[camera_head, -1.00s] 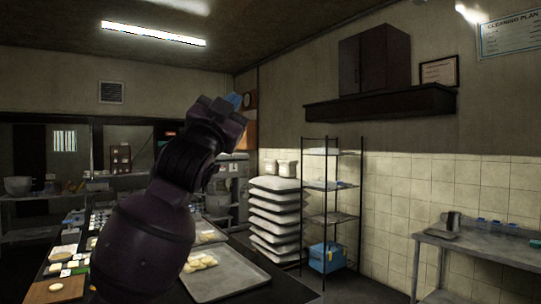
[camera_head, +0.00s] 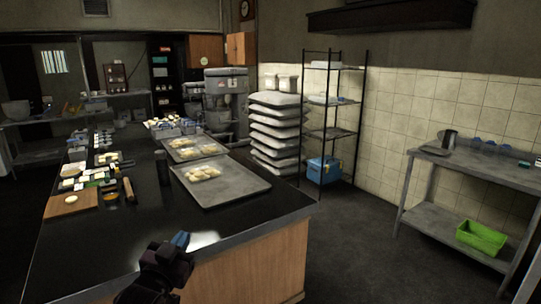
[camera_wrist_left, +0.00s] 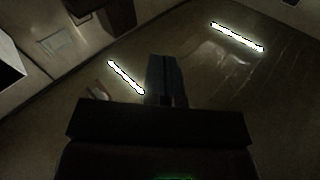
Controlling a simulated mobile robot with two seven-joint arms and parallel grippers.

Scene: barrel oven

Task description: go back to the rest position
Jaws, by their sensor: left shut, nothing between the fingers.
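My left gripper (camera_head: 180,241) shows low in the head view, in front of the near edge of the dark counter. Its blue-tipped fingers point up and are shut with nothing between them. In the left wrist view the shut fingers (camera_wrist_left: 166,80) point toward the ceiling and its lamps. My right gripper is not in either view.
The dark counter (camera_head: 125,240) holds two trays of dough (camera_head: 222,184), a cutting board (camera_head: 72,202) and several small items. Flour sacks (camera_head: 275,125), a wire rack (camera_head: 333,120) and a metal table (camera_head: 460,165) stand to the right. The floor (camera_head: 370,235) between is clear.

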